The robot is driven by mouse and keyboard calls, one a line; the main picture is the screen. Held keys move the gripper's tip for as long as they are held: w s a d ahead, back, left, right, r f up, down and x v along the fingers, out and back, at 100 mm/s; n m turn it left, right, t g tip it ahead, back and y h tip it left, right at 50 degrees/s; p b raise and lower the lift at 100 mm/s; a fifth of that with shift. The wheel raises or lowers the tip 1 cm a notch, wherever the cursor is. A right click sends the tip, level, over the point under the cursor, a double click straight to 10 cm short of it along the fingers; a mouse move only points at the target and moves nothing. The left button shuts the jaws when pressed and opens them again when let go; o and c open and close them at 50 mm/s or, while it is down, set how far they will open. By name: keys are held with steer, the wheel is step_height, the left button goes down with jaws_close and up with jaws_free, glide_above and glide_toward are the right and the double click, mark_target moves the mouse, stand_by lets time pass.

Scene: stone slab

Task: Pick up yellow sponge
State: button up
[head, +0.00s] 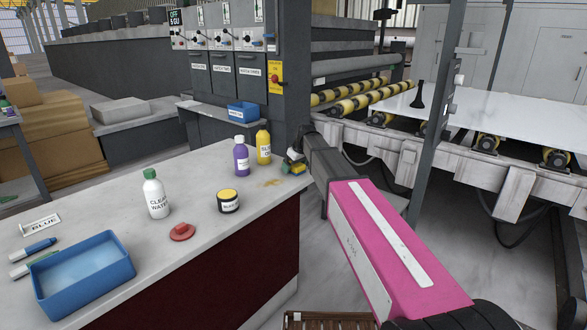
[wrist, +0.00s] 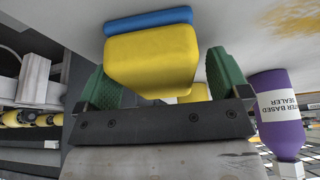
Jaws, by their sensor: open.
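The yellow sponge (wrist: 150,62) has a blue layer on one face. In the wrist view it sits between the two green fingers of my gripper (wrist: 163,78), with a visible gap on each side. The fingers are open and do not clearly touch it. In the head view the sponge (head: 297,169) is a small, partly hidden yellow patch at the far right corner of the stone slab. My gripper (head: 291,166) is right at it there, with a green finger showing on its left.
A yellow bottle (head: 263,147) and purple bottle (head: 241,155) stand just left of my gripper.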

steer(key=shift+f, duration=0.15)
steer(key=c, duration=1)
steer(key=shift+r, duration=0.8)
step_height(320, 180, up, 3)
steer(key=s+a+r, duration=0.2)
steer(key=a, duration=0.1)
steer(key=s+a+r, duration=0.2)
steer(key=s+a, duration=0.1)
steer(key=s+a+r, duration=0.2)
steer(key=a+r, duration=0.1)
steer(key=shift+s, duration=0.25)
